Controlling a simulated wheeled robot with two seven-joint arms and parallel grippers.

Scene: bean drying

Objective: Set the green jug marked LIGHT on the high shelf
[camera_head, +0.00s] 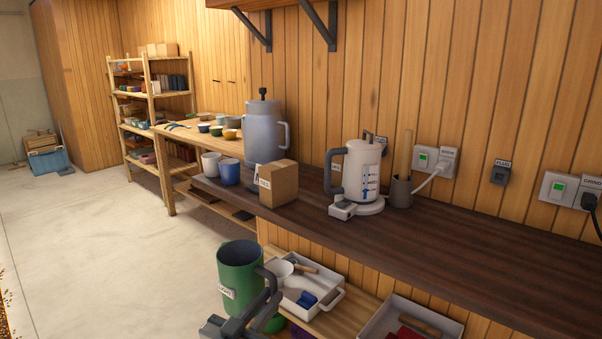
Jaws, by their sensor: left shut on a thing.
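The green jug (238,272) hangs upright in front of the counter, low in the view, with a white label on its side; the lettering is small. My left gripper (268,302) is shut on the jug at its handle side, and the jug's lower part is partly hidden by the gripper. The high shelf (272,4) is a wooden board on dark brackets on the wall, and only its underside and edge show at the top of the picture. My right gripper is not in view.
The dark counter (450,268) carries a grey urn (264,132), a cardboard box (279,184), two cups, a white kettle (361,170) and a utensil holder (400,191). White trays (325,278) with tools lie on a lower board. The counter's right part is clear.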

